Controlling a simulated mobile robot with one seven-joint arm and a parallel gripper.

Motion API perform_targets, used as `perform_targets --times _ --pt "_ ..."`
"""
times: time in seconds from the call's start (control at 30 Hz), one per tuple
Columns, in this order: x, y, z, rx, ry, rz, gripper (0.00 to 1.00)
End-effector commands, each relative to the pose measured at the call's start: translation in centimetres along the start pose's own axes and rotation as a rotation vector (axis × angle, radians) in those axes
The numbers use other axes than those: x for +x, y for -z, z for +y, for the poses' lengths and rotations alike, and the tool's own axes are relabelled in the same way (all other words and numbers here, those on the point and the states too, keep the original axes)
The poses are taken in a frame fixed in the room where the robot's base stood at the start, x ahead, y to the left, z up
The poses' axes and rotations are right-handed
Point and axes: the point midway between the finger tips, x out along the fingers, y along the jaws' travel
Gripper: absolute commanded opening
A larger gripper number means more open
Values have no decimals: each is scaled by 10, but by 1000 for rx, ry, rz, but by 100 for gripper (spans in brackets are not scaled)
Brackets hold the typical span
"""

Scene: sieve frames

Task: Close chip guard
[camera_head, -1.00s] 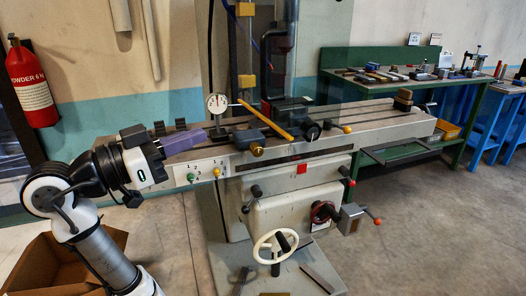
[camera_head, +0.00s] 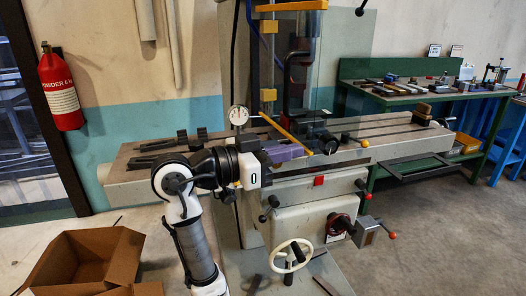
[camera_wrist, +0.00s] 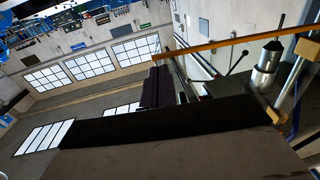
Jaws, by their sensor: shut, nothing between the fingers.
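The chip guard (camera_head: 303,75) is a clear panel with yellow edge strips, standing in front of the milling machine's spindle. Its lower yellow strip (camera_head: 284,131) slants down to the right, and yellow blocks (camera_head: 268,95) sit at its left side. My gripper (camera_head: 302,152) is shut and empty, with purple fingers, low over the table by the near end of that strip. I cannot tell whether they touch. The wrist view shows a yellow strip (camera_wrist: 235,42) crossing in front of the spindle tool (camera_wrist: 267,68). My fingers (camera_wrist: 158,88) look dark there.
The mill table (camera_head: 385,135) runs left to right, with a dial gauge (camera_head: 238,116) behind my wrist. Handwheels and levers, including a white wheel (camera_head: 291,256), project in front. A cardboard box (camera_head: 85,262) stands at left. A green bench (camera_head: 400,95) is behind right.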

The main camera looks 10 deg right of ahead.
Motion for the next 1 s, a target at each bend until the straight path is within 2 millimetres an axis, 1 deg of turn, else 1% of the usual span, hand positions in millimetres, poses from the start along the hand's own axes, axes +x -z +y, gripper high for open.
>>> perform_targets --times 0.03,0.1,0.2,0.67,0.87,1.0 --pt "6 1 0 -1 -2 0 0" --pt "10 1 0 0 0 0 0" --pt "13 0 0 0 1 0 0" --pt "17 0 1 0 12 -1 0" --pt "33 -1 5 1 71 -1 0" --pt "54 0 9 2 152 0 0"
